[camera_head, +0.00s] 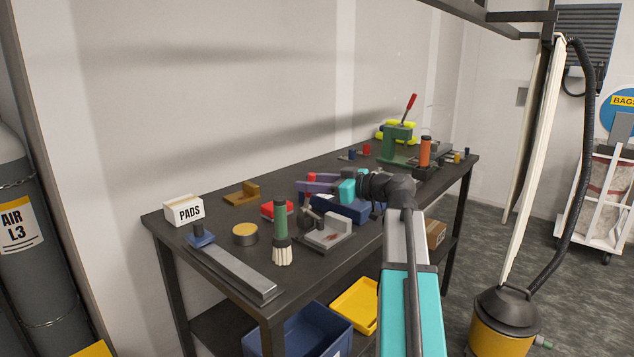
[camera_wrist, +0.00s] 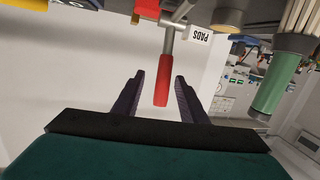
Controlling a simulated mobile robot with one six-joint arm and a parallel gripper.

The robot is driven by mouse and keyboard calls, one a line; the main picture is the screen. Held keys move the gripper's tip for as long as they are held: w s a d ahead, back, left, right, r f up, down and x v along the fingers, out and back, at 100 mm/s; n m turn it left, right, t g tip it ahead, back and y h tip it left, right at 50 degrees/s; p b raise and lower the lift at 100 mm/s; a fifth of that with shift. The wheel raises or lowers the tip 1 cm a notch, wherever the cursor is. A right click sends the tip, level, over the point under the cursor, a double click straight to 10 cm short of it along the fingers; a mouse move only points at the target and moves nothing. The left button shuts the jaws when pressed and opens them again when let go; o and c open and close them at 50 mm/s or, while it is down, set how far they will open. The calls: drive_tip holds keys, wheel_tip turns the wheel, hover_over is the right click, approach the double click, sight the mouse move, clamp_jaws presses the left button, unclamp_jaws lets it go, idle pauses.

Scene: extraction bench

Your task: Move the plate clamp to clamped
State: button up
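The plate clamp (camera_head: 311,215) is a small dark mechanism beside a grey angle plate (camera_head: 326,236) on the bench. Its red handle (camera_head: 312,178) stands roughly upright among my fingers. In the wrist view the red handle (camera_wrist: 163,82) on a metal rod lies between the two fingers, with a visible gap on each side. My gripper (camera_head: 303,182) has purple fingers and reaches in from the right, over the bench. It is open around the handle in the wrist view (camera_wrist: 158,92). The blue block and my fingers partly hide the clamp's surroundings.
A green brush (camera_head: 280,225) stands close in front of the clamp. A blue block (camera_head: 341,208) lies under my gripper. A PADS box (camera_head: 184,210), a round tin (camera_head: 245,234) and a long metal bar (camera_head: 235,268) are at left. A green press (camera_head: 397,143) stands at the far end.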

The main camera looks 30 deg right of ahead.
drive_tip(key=shift+s+f, duration=0.1)
drive_tip(key=v, duration=1.3)
drive_tip(key=shift+s+d+b, duration=0.15)
drive_tip(key=shift+s+b, duration=0.15)
drive_tip(key=shift+b, duration=0.15)
idle(0.3)
